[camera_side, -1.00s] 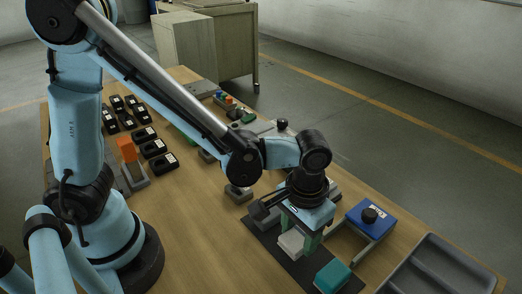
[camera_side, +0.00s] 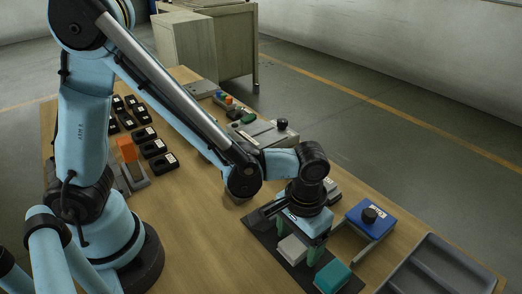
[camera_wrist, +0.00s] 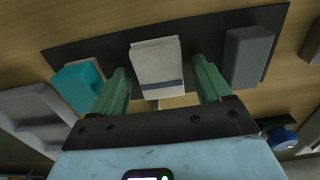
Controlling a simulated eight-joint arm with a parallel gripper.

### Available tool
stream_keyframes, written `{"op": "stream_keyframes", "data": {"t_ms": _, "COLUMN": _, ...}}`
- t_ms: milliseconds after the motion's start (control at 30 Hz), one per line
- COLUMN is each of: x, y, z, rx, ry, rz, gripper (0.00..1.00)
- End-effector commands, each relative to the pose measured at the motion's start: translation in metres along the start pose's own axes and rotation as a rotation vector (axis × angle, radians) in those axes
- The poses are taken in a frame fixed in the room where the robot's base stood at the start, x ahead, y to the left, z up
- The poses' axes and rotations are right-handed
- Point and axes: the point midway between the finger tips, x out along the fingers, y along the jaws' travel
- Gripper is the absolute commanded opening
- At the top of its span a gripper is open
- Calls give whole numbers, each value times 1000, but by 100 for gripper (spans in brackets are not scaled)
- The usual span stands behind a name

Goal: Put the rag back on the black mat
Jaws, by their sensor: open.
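The rag (camera_side: 292,249) is a pale grey-white folded cloth at the black mat (camera_side: 262,233). In the wrist view the rag (camera_wrist: 158,62) has a dark blue stripe near its near end, and the mat (camera_wrist: 110,45) spreads behind it. My gripper (camera_side: 299,247) is open, pointing down, with its green fingers on either side of the rag. In the wrist view my gripper (camera_wrist: 168,85) shows a gap between each finger and the rag. Whether the rag's underside fully touches the mat is hidden.
A teal block (camera_side: 334,276) lies on the mat's near end, close to one finger. A dark grey block (camera_wrist: 248,56) is on the other side. A blue box with a black knob (camera_side: 370,219) and a grey compartment tray (camera_side: 440,270) stand to the right.

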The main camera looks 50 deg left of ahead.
Motion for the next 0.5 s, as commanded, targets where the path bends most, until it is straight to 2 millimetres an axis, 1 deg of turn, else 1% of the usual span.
{"op": "stream_keyframes", "data": {"t_ms": 167, "x": -4, "y": 0, "z": 0, "rx": 0, "ry": 0, "rz": 0, "gripper": 78}}
{"op": "stream_keyframes", "data": {"t_ms": 267, "x": -14, "y": 0, "z": 0, "rx": 0, "ry": 0, "rz": 0, "gripper": 78}}
{"op": "stream_keyframes", "data": {"t_ms": 500, "x": -50, "y": 0, "z": 0, "rx": 0, "ry": 0, "rz": 0, "gripper": 78}}
